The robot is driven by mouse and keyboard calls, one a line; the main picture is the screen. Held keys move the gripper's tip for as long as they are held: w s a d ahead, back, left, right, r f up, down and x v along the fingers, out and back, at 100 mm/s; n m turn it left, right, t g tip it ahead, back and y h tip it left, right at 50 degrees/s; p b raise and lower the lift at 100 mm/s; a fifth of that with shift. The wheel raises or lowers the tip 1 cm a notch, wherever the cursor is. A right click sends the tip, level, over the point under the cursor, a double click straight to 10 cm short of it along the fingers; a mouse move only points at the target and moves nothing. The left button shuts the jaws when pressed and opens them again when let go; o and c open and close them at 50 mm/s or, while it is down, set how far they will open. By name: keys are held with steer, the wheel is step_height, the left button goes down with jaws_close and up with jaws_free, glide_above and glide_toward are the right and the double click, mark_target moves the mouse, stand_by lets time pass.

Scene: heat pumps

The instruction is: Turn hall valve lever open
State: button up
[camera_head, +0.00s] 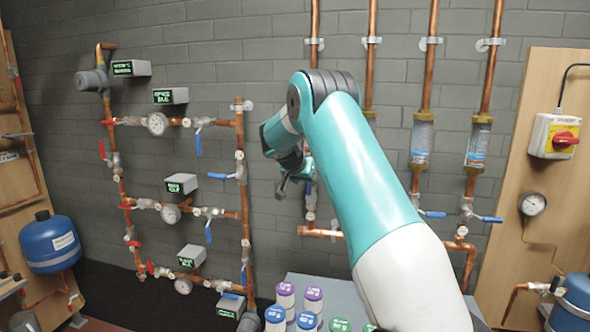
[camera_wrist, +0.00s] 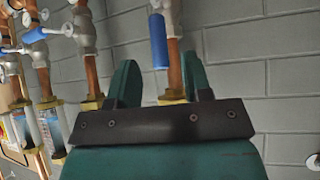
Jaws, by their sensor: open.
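My gripper (camera_head: 285,186) is in front of the brick wall, left of a copper pipe with a valve. It is partly hidden by my arm. In the wrist view my gripper (camera_wrist: 160,78) has its two green fingers apart, with nothing clamped between them. A blue valve lever (camera_wrist: 158,42) lies along a copper pipe beyond the gap between the fingers; contact cannot be told. In the head view a blue lever (camera_head: 309,187) shows beside my gripper, partly covered by it. I cannot read which lever is the hall one.
A pipe rack on the left carries gauges (camera_head: 157,124), red levers and blue levers (camera_head: 198,144), with small label boxes (camera_head: 170,96). More blue levers (camera_head: 435,214) are on pipes at right. Coloured-top containers (camera_head: 285,289) stand on a grey surface (camera_head: 345,286) below my arm.

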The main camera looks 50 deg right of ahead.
steer(key=b+v, duration=0.2)
steer(key=v, duration=1)
steer(key=shift+s+a+b, duration=0.2)
steer(key=shift+b, duration=0.15)
steer(key=s+a+f+n+t+y, duration=0.15)
steer(key=a+n, duration=0.25)
steer(key=a, duration=0.5)
steer(key=s+a+f+n+y, duration=0.1)
steer(key=s+a+n+y, duration=0.25)
steer(key=a, duration=0.55)
steer(key=s+a+f+n+t+y, duration=0.15)
steer(key=a+n, duration=0.25)
steer(key=a, duration=0.5)
steer(key=s+a+f+n+g+y, duration=0.2)
steer(key=s+a+n, duration=0.3)
steer(key=s+a, duration=0.3)
steer(key=s+a+f+n+g+y, duration=0.3)
steer(key=s+a, duration=0.6)
steer(key=s, duration=0.6)
steer(key=shift+a+n+y, duration=0.25)
steer(key=shift+n+y, duration=0.4)
steer(key=shift+n, duration=0.4)
steer(key=shift+s, duration=0.1)
